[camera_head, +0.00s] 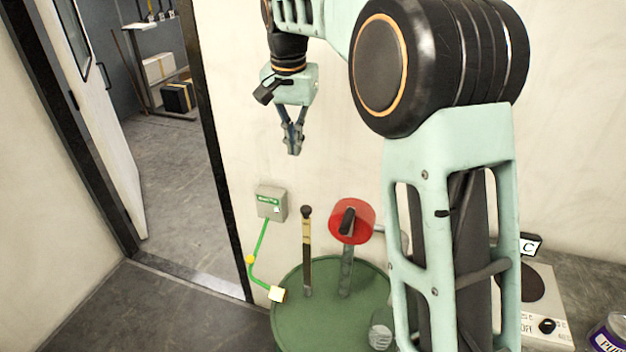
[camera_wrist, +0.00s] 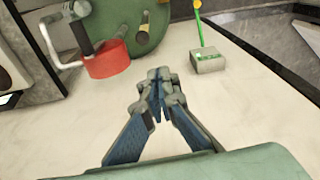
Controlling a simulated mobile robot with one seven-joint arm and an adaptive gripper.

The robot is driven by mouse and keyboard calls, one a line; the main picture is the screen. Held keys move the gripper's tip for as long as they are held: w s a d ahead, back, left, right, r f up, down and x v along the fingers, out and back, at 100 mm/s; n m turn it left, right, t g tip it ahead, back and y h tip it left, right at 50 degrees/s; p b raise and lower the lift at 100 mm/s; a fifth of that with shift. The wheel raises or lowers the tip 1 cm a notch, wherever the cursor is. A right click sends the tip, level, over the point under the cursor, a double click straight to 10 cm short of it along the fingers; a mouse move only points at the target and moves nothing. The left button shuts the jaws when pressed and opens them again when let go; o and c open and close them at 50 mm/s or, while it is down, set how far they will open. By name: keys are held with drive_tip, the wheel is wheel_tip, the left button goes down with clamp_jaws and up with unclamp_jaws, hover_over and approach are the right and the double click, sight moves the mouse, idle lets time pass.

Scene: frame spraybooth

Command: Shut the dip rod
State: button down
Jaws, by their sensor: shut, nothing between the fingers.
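The dip rod (camera_head: 306,250) is a thin upright rod with a dark round knob and a brass-coloured upper part. It stands up out of the top of a green drum (camera_head: 330,325). My gripper (camera_head: 292,150) is above and slightly left of the rod's knob, apart from it, pointing down. Its fingers are together and empty. In the wrist view my gripper (camera_wrist: 158,85) is in the lower middle, with the drum (camera_wrist: 112,25) at the top. The rod is hard to make out there, near the drum's right part.
A red disc with a black handle (camera_head: 350,220) stands on a post right of the rod. A hotplate (camera_head: 540,300) is at right. An open doorway is at left.

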drive_tip(key=s+d+g, duration=0.1)
drive_tip(key=s, duration=0.1)
approach(306, 208)
drive_tip(key=shift+m, duration=0.4)
wheel_tip(306, 208, down, 7)
drive_tip(key=shift+w+r+p, duration=0.1)
drive_tip(key=shift+w+p, duration=0.05)
drive_tip(key=shift+p, duration=0.3)
wheel_tip(306, 208, down, 30)
drive_tip(key=b, duration=1.7)
